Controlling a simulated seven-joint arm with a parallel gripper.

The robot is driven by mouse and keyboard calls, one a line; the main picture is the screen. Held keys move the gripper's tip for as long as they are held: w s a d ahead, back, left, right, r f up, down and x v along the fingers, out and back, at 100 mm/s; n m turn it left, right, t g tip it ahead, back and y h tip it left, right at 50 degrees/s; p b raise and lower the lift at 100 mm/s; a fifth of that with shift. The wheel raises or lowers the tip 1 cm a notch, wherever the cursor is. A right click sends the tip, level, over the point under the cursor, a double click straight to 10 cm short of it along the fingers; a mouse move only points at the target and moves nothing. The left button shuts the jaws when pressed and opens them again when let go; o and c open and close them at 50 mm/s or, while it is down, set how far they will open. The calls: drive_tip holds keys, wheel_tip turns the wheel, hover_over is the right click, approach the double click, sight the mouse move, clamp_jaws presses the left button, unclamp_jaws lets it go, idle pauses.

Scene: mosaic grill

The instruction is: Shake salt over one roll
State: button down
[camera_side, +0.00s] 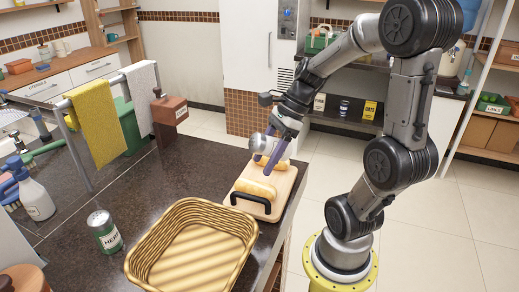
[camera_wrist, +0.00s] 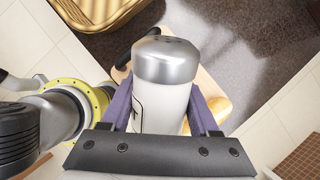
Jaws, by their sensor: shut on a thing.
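My gripper (camera_side: 271,146) has purple fingers and is shut on the salt shaker (camera_side: 266,146). The shaker has a white body and a silver cap with holes; it also shows in the wrist view (camera_wrist: 162,105) between both fingers. In the side view it is tipped on its side, cap to the left, above the board. One golden roll (camera_side: 255,189) lies at the near part of the wooden board (camera_side: 283,184). Another roll (camera_side: 264,165) lies behind it, partly hidden by a finger. In the wrist view, a roll (camera_wrist: 215,105) shows partly beside the right finger. No falling salt is visible.
A wicker basket (camera_side: 143,264) stands left of the board, near the black handle (camera_side: 250,199). A rail with yellow (camera_side: 95,120) and white towels stands behind.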

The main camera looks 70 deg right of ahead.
drive_tip(key=shift+s+d+f+g+h, duration=0.25)
drive_tip(key=shift+f+g+h, duration=0.1)
drive_tip(key=shift+f, duration=0.25)
drive_tip(key=shift+s+d+f+g+h, duration=0.25)
drive_tip(key=shift+f+h, duration=0.1)
drive_tip(key=shift+f, duration=0.2)
drive_tip(key=r+g+h, duration=0.1)
drive_tip(key=d+r+g+h, duration=0.1)
drive_tip(key=shift+s+g+h, duration=0.4)
drive_tip(key=shift+s+d+r+g+h, duration=0.2)
drive_tip(key=shift+r+g+h, duration=0.35)
drive_tip(key=shift+g+h, duration=0.25)
drive_tip(key=shift+s+d+r+g+h, duration=0.15)
drive_tip(key=shift+r+g+h, duration=0.35)
drive_tip(key=shift+g+h, duration=0.25)
